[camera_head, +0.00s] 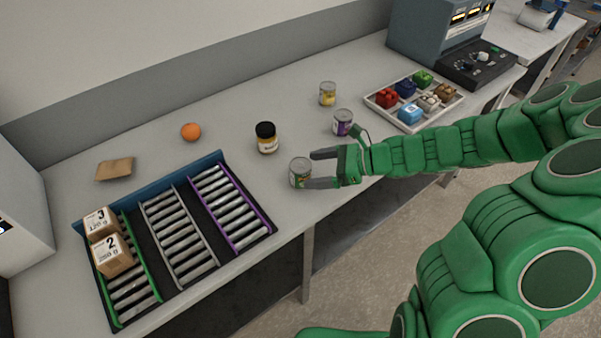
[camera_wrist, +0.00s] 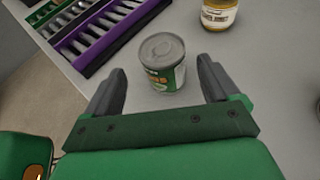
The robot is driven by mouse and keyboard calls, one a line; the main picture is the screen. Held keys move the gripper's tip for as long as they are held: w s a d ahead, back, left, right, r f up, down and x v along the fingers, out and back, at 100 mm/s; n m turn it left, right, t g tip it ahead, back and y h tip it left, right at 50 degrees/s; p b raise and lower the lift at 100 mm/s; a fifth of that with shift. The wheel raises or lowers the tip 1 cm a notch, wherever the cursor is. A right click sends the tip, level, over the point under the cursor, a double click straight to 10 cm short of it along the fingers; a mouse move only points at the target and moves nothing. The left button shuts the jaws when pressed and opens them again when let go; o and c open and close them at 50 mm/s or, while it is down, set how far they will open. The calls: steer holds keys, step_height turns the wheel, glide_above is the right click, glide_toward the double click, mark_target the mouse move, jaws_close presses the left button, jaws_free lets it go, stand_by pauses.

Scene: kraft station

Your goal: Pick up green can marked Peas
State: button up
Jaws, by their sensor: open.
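The green-labelled can (camera_head: 300,173) stands upright on the table near its front edge. The wrist view shows its metal top and green label (camera_wrist: 166,76); the label's word is too small to read. My gripper (camera_head: 318,170) is open, its fingers pointing left, with the can at the fingertips. In the wrist view the can stands between and just beyond the two open fingers (camera_wrist: 164,88), and neither finger visibly touches it. The gripper holds nothing.
A jar (camera_head: 267,138) with a dark lid stands behind the can. A purple-labelled can (camera_head: 343,123) and a yellow-labelled can (camera_head: 327,94) stand farther back. A roller rack (camera_head: 262,212) lies left, an orange (camera_head: 191,131) behind it. A divided tray (camera_head: 376,104) is at right.

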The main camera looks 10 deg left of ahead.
mark_target(301, 169)
steer(key=x, duration=0.3)
steer(key=shift+w+a+r, duration=0.15)
steer(key=shift+w+a, duration=0.05)
steer(key=shift+x, duration=0.8)
steer(key=c, duration=1.2)
